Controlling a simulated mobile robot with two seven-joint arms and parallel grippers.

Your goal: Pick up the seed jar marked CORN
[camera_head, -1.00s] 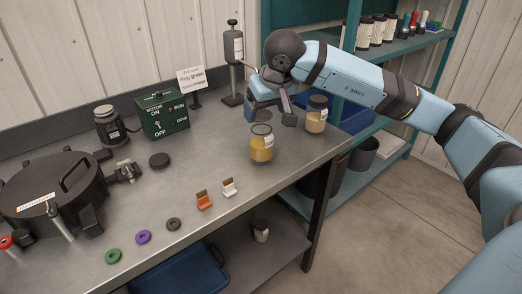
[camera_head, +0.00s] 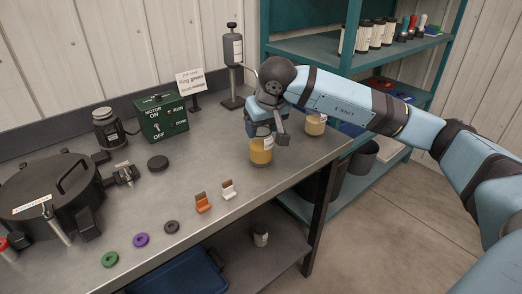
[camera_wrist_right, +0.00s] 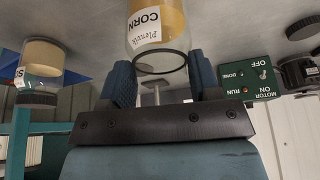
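The CORN jar (camera_head: 261,156) is clear glass with yellow contents and stands upright on the grey bench. The right wrist view shows its white label reading CORN (camera_wrist_right: 147,27) and its dark-ringed mouth. My right gripper (camera_head: 264,133) is over the jar from above and hides its top in the head view. In the right wrist view the two blue fingers (camera_wrist_right: 162,80) are spread on either side of the mouth. Any contact with the glass is unclear. My left gripper is in neither view.
A second jar (camera_head: 316,125) with paler contents stands close behind, to the right; its dark lid shows in the right wrist view. Orange (camera_head: 203,202) and white (camera_head: 228,189) small holders stand in front. A green motor box (camera_head: 163,119) and dark lidded drum (camera_head: 45,195) are left.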

